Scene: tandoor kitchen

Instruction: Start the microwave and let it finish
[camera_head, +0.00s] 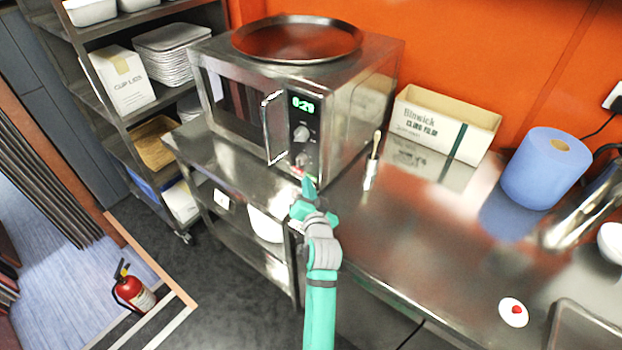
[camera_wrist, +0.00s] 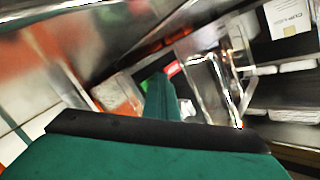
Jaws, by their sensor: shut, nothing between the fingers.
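The microwave (camera_head: 345,115) is a steel box on the steel counter, with its door shut and a loop handle (camera_head: 267,127) on the door's right side. Its green display (camera_head: 303,105) reads what looks like 0:29. Below the display is a knob (camera_head: 301,134), with a lower control near the panel's bottom. My gripper (camera_head: 299,174) is shut and empty, with its tip at or just in front of the lower panel; I cannot tell if it touches. In the wrist view the microwave front is tilted and blurred, with the handle (camera_wrist: 212,85) right of my gripper (camera_wrist: 158,85).
A round dark tray (camera_head: 298,40) lies on top of the microwave. A small cup with a brush (camera_head: 370,173) stands right of my gripper. A cling film box (camera_head: 440,125) and blue roll (camera_head: 546,170) are farther right. Shelves (camera_head: 110,100) stand at left. The front counter is mostly clear.

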